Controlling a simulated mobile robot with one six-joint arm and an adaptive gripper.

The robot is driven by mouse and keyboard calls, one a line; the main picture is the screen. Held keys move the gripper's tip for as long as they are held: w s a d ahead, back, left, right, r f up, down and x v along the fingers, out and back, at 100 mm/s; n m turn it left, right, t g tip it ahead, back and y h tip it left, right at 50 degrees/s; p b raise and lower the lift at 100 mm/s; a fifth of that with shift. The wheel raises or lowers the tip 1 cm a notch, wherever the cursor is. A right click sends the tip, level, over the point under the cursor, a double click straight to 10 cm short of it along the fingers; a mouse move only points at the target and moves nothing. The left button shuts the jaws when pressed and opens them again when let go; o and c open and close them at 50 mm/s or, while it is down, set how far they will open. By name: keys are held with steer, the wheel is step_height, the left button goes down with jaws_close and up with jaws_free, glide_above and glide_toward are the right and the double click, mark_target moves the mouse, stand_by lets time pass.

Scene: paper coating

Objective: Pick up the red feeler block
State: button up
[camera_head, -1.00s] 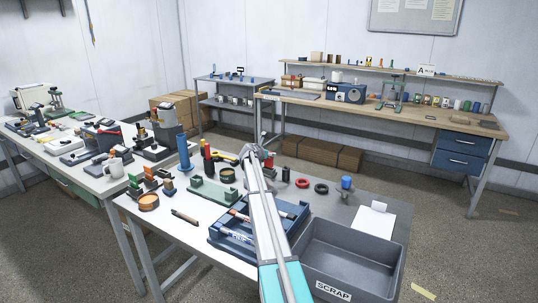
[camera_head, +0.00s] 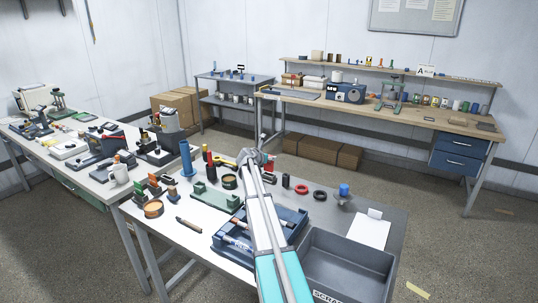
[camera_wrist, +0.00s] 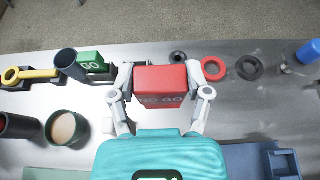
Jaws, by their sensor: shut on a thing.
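The red feeler block (camera_wrist: 160,94), marked NO GO, sits between the two fingers of my gripper (camera_wrist: 160,74) in the wrist view. The fingers close on its left and right sides. I cannot tell whether the block is clear of the table. A green GO block (camera_wrist: 90,61) stands just left of it in the wrist view, behind a dark blue cylinder (camera_wrist: 68,63).
A red ring (camera_wrist: 213,69) and dark rings lie to the right. A yellow wrench-like piece (camera_wrist: 32,75) and round containers (camera_wrist: 68,128) are on the left. In the head view, a blue tray (camera_head: 290,218) and grey scrap bin (camera_head: 345,262) stand nearer me.

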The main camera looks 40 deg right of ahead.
steer(key=shift+s+a+r, duration=0.15)
steer(key=shift+s+a, duration=0.05)
steer(key=shift+s, duration=0.05)
stand_by(0.6)
